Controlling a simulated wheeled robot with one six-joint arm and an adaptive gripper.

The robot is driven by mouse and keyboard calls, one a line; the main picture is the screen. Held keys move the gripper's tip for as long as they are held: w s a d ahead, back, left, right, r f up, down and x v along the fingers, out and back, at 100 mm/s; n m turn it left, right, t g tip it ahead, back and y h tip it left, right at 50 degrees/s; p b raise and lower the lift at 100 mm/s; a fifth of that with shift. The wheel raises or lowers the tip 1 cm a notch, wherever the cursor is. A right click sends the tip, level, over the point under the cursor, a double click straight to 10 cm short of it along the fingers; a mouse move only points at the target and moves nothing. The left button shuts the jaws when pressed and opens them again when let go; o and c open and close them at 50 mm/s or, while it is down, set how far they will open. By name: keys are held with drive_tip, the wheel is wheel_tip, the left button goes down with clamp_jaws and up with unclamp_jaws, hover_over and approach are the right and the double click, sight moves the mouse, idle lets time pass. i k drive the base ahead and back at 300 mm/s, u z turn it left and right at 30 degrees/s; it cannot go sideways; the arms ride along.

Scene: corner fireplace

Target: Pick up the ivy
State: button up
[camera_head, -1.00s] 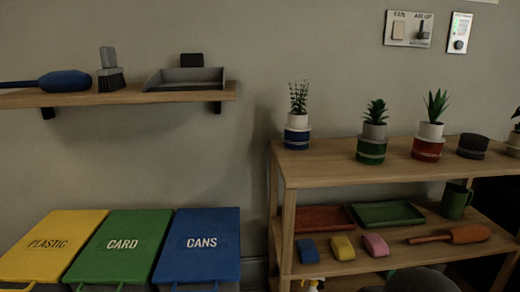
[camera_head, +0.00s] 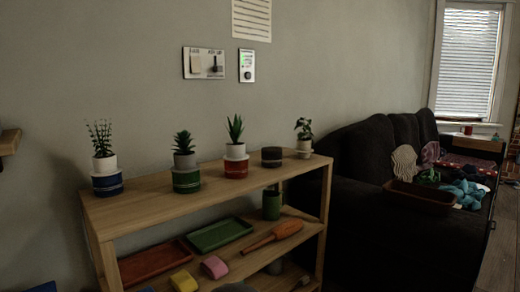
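Several potted plants stand on the top board of the wooden shelf (camera_head: 150,216). A small leafy plant in a whitish pot, which looks like the ivy (camera_head: 304,133), stands at the right end of that board, next to an empty dark grey cylindrical holder (camera_head: 271,157). The other plants are a thin-stemmed one (camera_head: 102,146) in a blue holder, a succulent (camera_head: 184,146) in a green holder and a spiky one (camera_head: 235,134) in a red holder. My gripper is not in view.
The lower board holds a red tray (camera_head: 155,263), a green tray (camera_head: 220,233), a green mug (camera_head: 271,205), an orange-handled tool (camera_head: 273,236) and small coloured blocks. A dark sofa (camera_head: 385,220) with a brown tray (camera_head: 420,197) and cloths stands right of the shelf.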

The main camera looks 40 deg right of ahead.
sight(303, 150)
drive_tip(key=z, duration=2.6)
drive_tip(key=i, duration=1)
drive_tip(key=u, duration=2.1)
